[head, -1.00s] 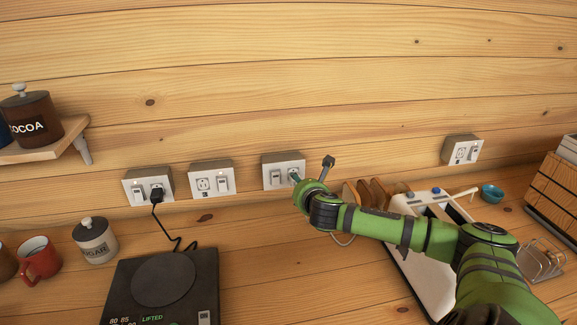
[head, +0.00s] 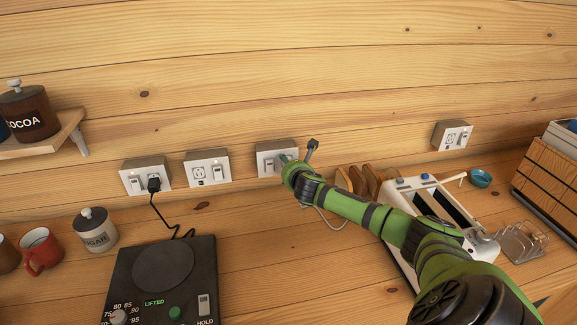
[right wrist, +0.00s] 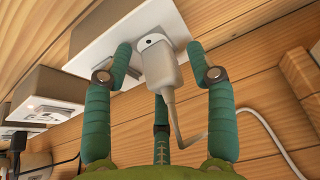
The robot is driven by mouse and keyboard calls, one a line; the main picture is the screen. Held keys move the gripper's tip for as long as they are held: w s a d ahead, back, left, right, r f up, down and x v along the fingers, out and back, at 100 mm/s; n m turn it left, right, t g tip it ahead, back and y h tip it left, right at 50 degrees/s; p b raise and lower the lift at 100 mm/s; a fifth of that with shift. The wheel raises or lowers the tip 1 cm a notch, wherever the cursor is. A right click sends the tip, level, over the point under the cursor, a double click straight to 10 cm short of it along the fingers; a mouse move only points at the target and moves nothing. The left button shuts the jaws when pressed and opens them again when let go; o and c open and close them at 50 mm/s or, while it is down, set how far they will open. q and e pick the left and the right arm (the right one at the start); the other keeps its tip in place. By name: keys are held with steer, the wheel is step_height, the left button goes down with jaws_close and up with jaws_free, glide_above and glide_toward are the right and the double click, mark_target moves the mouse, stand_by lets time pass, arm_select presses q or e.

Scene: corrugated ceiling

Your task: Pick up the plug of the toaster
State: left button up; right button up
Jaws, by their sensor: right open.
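The toaster (head: 402,190) is white with dark slots and stands on the counter to the right. A pale grey plug (right wrist: 163,65) is seated in a white wall outlet plate (right wrist: 105,45), with its cord (right wrist: 177,118) hanging below. My right gripper (right wrist: 159,55) is open, with green fingers on either side of the plug; I see gaps between the fingers and the plug. In the head view my right gripper (head: 287,168) is at the middle outlet box (head: 277,147) and hides the plug. My left gripper is not in view.
A hotplate (head: 163,270) with a black plug (head: 154,185) in the left outlet stands at the left. A sugar jar (head: 95,231) and red mug (head: 40,250) are beside it. Bread slices (head: 358,180) stand behind my right arm. The counter between hotplate and toaster is mostly clear.

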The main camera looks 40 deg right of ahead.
steer(key=c, duration=1.1)
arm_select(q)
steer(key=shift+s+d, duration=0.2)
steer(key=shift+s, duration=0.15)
arm_select(e)
steer(key=shift+r, duration=0.1)
jaws_close()
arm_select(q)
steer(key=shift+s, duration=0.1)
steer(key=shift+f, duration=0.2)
arm_select(e)
steer(key=shift+r, duration=0.1)
steer(key=shift+s+r+b, duration=0.1)
steer(key=shift+r+b, duration=0.05)
steer(key=shift+b, duration=0.2)
step_height(320, 180, up, 10)
steer(key=b, duration=0.1)
arm_select(q)
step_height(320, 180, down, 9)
steer(key=b, duration=0.7)
arm_select(e)
steer(key=s+a, duration=0.4)
steer(key=s, duration=0.4)
steer(key=s+a, duration=0.5)
steer(key=s, duration=0.4)
steer(key=shift+s+a+r, duration=0.2)
steer(key=shift+a+r, duration=0.1)
steer(key=shift+r, duration=0.15)
